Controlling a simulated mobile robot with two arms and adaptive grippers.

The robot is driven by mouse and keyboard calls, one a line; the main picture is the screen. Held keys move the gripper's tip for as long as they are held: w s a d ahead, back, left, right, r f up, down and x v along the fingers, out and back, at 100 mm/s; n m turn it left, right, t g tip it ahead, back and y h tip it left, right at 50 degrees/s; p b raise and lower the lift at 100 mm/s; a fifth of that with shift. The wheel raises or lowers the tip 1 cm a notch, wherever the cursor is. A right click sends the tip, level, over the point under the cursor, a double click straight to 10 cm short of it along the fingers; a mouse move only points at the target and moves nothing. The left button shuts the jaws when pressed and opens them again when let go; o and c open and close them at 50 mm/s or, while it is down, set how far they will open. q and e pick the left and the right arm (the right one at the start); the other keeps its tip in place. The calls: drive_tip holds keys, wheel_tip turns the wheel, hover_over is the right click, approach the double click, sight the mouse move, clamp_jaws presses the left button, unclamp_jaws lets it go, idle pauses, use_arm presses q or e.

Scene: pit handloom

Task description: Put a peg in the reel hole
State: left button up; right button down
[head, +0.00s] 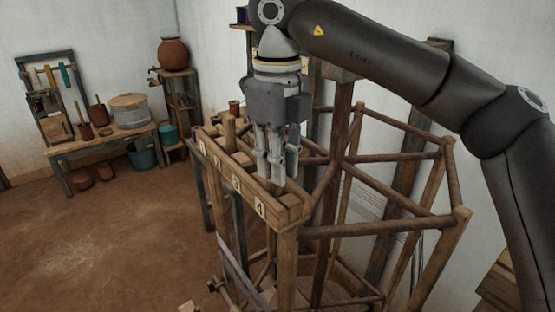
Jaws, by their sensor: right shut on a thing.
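My right gripper (276,172) points straight down over the near end of a wooden rack (262,205) with numbered labels along its front. Its fingers are shut on what seems to be a wooden peg, mostly hidden between them and low at the rack. The wooden reel (398,228), a frame of bars and spokes, stands just right of the rack. I cannot make out its hole from here. My left gripper is not in view.
A bench (105,143) with pots and a pale drum (130,111) stands at the back left. A clay jar (174,53) sits on a stand by the wall. The earthen floor (110,240) at left is mostly clear.

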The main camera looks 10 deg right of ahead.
drive_tip(key=c, duration=0.9)
unclamp_jaws()
drive_tip(key=shift+r+p, duration=2.75)
drive_tip(key=shift+r, duration=0.8)
drive_tip(key=shift+f, duration=0.1)
